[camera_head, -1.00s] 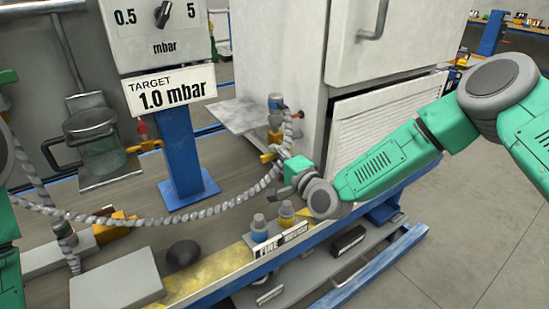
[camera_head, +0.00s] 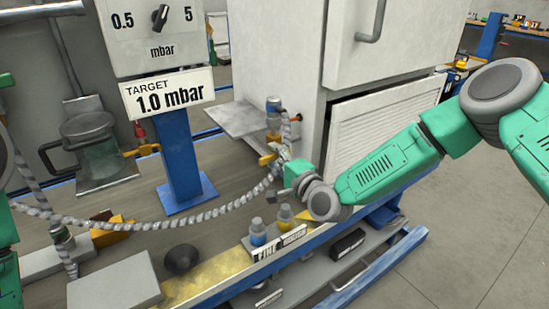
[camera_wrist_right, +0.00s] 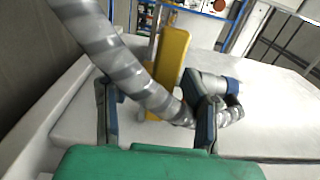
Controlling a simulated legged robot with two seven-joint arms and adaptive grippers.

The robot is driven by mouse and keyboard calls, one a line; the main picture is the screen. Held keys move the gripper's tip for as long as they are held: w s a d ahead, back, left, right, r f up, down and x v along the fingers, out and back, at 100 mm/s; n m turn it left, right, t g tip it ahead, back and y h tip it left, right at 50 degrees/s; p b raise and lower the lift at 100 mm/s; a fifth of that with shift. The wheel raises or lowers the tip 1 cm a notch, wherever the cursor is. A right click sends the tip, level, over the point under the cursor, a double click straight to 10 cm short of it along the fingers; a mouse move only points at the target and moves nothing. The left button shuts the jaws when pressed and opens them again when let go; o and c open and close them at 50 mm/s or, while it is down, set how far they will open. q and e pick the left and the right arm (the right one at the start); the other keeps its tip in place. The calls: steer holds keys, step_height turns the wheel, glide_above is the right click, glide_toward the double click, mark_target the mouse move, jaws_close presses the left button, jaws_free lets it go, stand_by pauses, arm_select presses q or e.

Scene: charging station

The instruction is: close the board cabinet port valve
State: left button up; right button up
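The port valve (camera_head: 273,122) stands on the side of the pale cabinet (camera_head: 285,55), with a yellow handle (camera_head: 266,160) low on it. A ribbed grey hose (camera_head: 150,225) runs to it. My right gripper (camera_head: 279,174) is at the handle and hose, its fingers partly hidden. In the right wrist view, my right gripper (camera_wrist_right: 155,100) has its fingers apart. The yellow handle (camera_wrist_right: 172,65) stands upright between and beyond them. The hose (camera_wrist_right: 125,65) crosses between the fingers. I cannot tell whether a finger touches the handle. My left gripper is out of view; only green arm parts show.
A gauge box (camera_head: 155,35) with a "1.0 mbar" target sign stands on a blue post (camera_head: 178,155). Floor at right is clear.

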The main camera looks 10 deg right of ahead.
steer(key=v, duration=1.2)
